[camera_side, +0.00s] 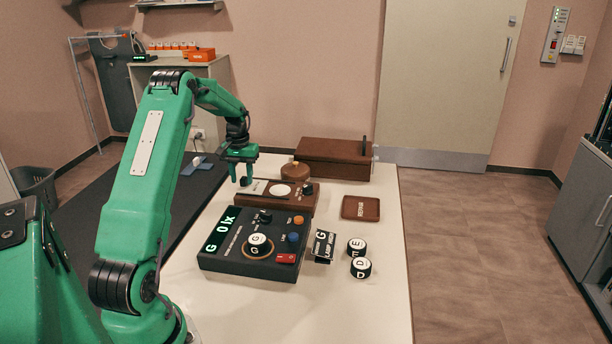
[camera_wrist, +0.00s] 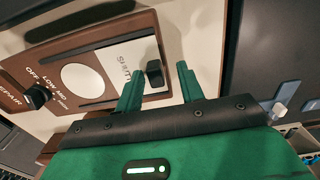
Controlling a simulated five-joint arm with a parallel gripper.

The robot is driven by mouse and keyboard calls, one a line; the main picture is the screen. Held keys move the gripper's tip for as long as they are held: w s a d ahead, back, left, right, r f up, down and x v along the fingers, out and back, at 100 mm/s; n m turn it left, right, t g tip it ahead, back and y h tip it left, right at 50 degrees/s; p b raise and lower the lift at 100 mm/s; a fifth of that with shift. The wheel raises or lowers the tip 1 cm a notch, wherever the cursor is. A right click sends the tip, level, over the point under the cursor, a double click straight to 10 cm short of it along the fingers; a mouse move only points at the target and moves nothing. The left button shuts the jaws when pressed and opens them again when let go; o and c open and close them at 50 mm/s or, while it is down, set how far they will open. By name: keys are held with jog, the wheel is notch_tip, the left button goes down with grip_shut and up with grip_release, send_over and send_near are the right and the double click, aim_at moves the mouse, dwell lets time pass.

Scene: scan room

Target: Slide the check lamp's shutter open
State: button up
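The check lamp is a low brown box (camera_side: 284,203) on the table. It also shows in the wrist view (camera_wrist: 143,25). Its round white disc (camera_wrist: 83,84) shows whole. The pale shutter plate (camera_wrist: 122,60), with partly hidden lettering, lies beside the disc on my gripper's side. A black shutter knob (camera_wrist: 155,72) stands on the plate. My gripper (camera_side: 243,181) points down over the plate's end. In the wrist view its two fingers are apart, one to each side of the knob, with gaps visible. Whether a finger touches the knob cannot be told.
A dark console (camera_side: 260,245) sits in front of the lamp. A brown case (camera_side: 333,160) and a round brown object (camera_side: 295,169) are behind it. A brown tray (camera_side: 361,208) and two lettered cylinders (camera_side: 357,246) are to the right. The table's right front is clear.

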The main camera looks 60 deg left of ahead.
aim_at(242, 178)
jog(key=shift+r, duration=3.9)
jog(key=shift+w+d+r, duration=0.15)
jog(key=shift+d+r, duration=0.25)
jog(key=shift+d, duration=0.05)
jog(key=d+r+m+t, duration=0.1)
jog(key=d+r, duration=0.3)
jog(key=d, duration=0.3)
jog(key=s+d+r+m+t+y, duration=0.15)
jog(key=d+r, duration=0.25)
jog(key=d, duration=0.4)
jog(key=d+r+m+h, duration=0.1)
jog(key=d+r+m, duration=0.1)
jog(key=d+r, duration=0.35)
jog(key=s+d+f+m+t, duration=0.1)
jog(key=s+d+m, duration=0.1)
jog(key=s+d, duration=0.5)
jog(key=s+d+f+m+t, duration=0.2)
jog(key=s+d, duration=0.6)
jog(key=d, duration=0.4)
jog(key=shift+d+f, duration=0.2)
jog(key=shift+f, duration=0.05)
